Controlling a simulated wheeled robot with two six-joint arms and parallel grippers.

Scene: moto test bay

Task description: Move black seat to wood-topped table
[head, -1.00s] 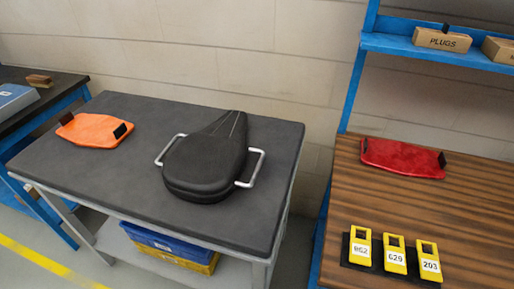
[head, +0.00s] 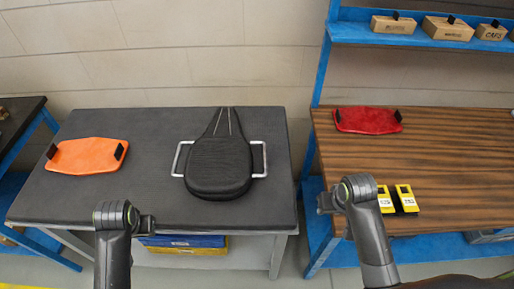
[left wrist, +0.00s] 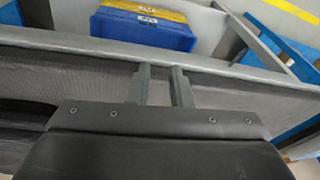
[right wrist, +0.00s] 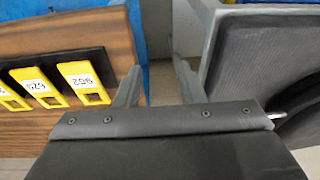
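The black seat (head: 218,160) lies flat on the dark-topped table (head: 85,200), with a pale metal handle on each side and its narrow end toward the wall. Its edge and one handle (right wrist: 276,115) show at the right of the right wrist view. The wood-topped table (head: 470,135) stands to the right, across a narrow gap. My left gripper (head: 148,226) is at the dark table's front edge, left of the seat; its fingers (left wrist: 160,78) are slightly apart with nothing between. My right gripper (head: 323,203) is over the gap between the tables; its fingers (right wrist: 157,75) are spread and empty.
An orange panel (head: 88,156) lies left of the seat. A red panel (head: 367,121) and yellow numbered tags (head: 406,199) lie on the wood top, its middle clear. A blue shelf (head: 350,34) holds boxes above. A blue bin (left wrist: 140,28) sits under the dark table.

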